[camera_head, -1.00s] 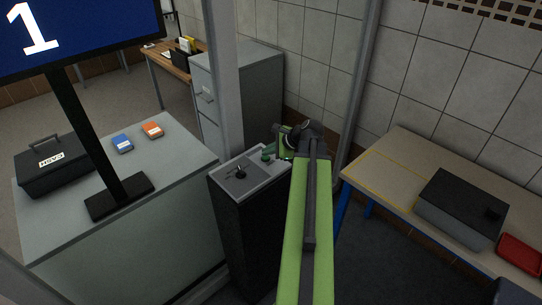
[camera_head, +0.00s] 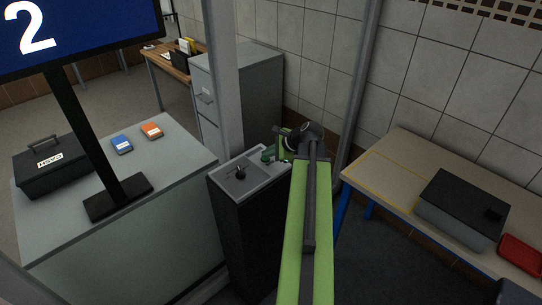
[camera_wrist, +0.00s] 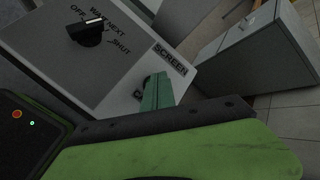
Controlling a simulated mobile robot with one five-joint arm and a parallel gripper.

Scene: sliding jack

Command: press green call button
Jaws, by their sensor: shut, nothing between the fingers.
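My gripper (camera_head: 267,156) is at the far right corner of the top panel (camera_head: 227,186) of a dark pedestal. Its green fingers are shut and empty; in the wrist view the fingers (camera_wrist: 156,92) point down at the panel beside the label SCREEN (camera_wrist: 171,59). They cover most of another label that starts with C. I cannot make out the green call button; the fingers may hide it. I cannot tell whether the fingertips touch anything. The display screen (camera_head: 75,35) shows a white 2 on blue.
A black rotary knob (camera_wrist: 88,32) marked OFF, WAIT, NEXT, SHUT sits on the same panel. A grey counter (camera_head: 185,170) with a cash box (camera_head: 50,165) stands left. A grey cabinet (camera_head: 262,85) stands behind. A table (camera_head: 385,165) with a grey-black box (camera_head: 460,210) stands right.

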